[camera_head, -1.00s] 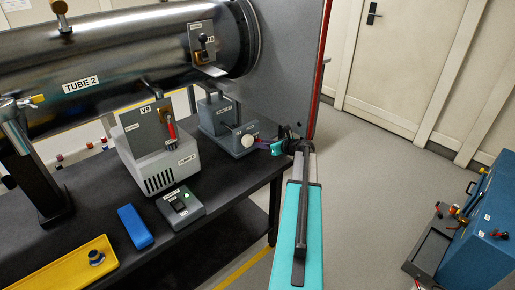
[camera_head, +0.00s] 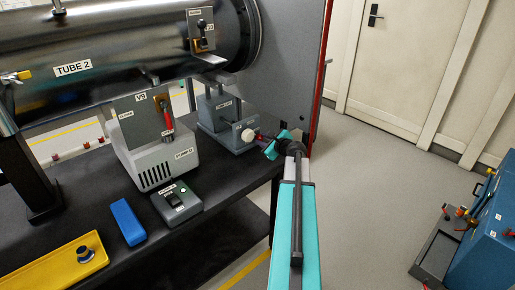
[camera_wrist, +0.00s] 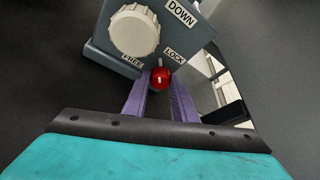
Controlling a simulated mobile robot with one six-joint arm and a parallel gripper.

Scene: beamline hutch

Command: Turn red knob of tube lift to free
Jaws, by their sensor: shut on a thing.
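The tube lift's grey control box (camera_head: 222,127) stands at the right end of the black bench, under the tube. It carries a large white knob (camera_head: 243,131), which also shows in the wrist view (camera_wrist: 134,30). The small red knob (camera_wrist: 159,77) sits below it, between labels reading LOCK (camera_wrist: 174,56) and FREE (camera_wrist: 132,60). A pale mark shows on the red knob; which label it points at I cannot tell. My gripper (camera_wrist: 160,84) has its purple fingers on both sides of the red knob, shut on it. In the head view my gripper (camera_head: 260,137) reaches the box from the right.
The pump unit (camera_head: 157,145) with a red-handled valve stands left of the lift. A blue cabinet (camera_head: 485,240) stands at right. The floor between is clear.

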